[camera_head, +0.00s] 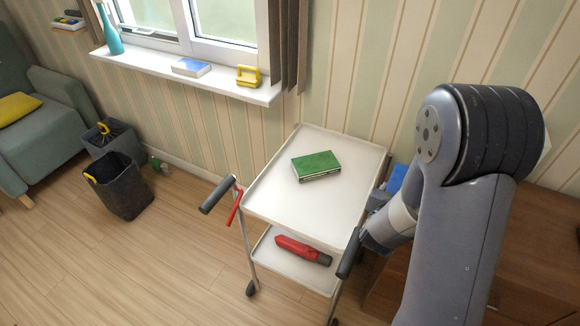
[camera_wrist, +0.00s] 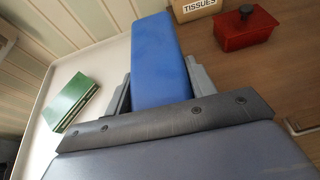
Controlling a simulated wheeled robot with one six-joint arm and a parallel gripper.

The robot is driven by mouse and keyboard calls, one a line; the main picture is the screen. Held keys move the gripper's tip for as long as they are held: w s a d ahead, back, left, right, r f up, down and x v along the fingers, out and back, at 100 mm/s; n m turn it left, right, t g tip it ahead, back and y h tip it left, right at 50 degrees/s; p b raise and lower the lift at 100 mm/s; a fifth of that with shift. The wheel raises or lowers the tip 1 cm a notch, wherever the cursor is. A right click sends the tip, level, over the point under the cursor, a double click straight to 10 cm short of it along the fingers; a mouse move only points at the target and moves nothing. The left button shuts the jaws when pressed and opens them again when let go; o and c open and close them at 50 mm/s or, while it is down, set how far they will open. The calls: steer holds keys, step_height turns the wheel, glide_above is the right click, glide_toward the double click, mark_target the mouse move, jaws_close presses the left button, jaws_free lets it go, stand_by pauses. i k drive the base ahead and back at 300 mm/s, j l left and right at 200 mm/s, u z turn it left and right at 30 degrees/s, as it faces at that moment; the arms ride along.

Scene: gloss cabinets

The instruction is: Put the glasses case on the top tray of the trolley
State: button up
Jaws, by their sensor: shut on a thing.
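A blue, long, box-like glasses case (camera_wrist: 155,50) is between the two grey fingers of my gripper (camera_wrist: 160,85) in the wrist view. My gripper is shut on it. In the head view only a small blue part of the case (camera_head: 397,178) shows behind my arm, beside the trolley's right edge. The white top tray (camera_head: 270,200) of the trolley stands to the left of my gripper. A green book-like box (camera_head: 316,166) lies on it, towards the back; it also shows in the wrist view (camera_wrist: 72,103). My gripper's fingertips are mostly hidden in the head view.
A brown wooden top (camera_wrist: 270,75) lies right of the trolley, with a red lidded box (camera_wrist: 246,28) and a tissue box (camera_wrist: 195,8). A red tool (camera_head: 300,250) lies on the lower tray. The front of the top tray is bare.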

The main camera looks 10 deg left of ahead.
mark_target(321, 213)
steer(key=i+j, duration=0.1)
steer(key=j, duration=0.3)
steer(key=i+j, duration=0.1)
steer(key=j, duration=0.7)
steer(key=i+j, duration=0.15)
steer(key=j, duration=0.25)
steer(key=i+j+u, duration=0.1)
steer(key=j, duration=0.3)
steer(key=i+j, duration=0.1)
steer(key=j, duration=0.3)
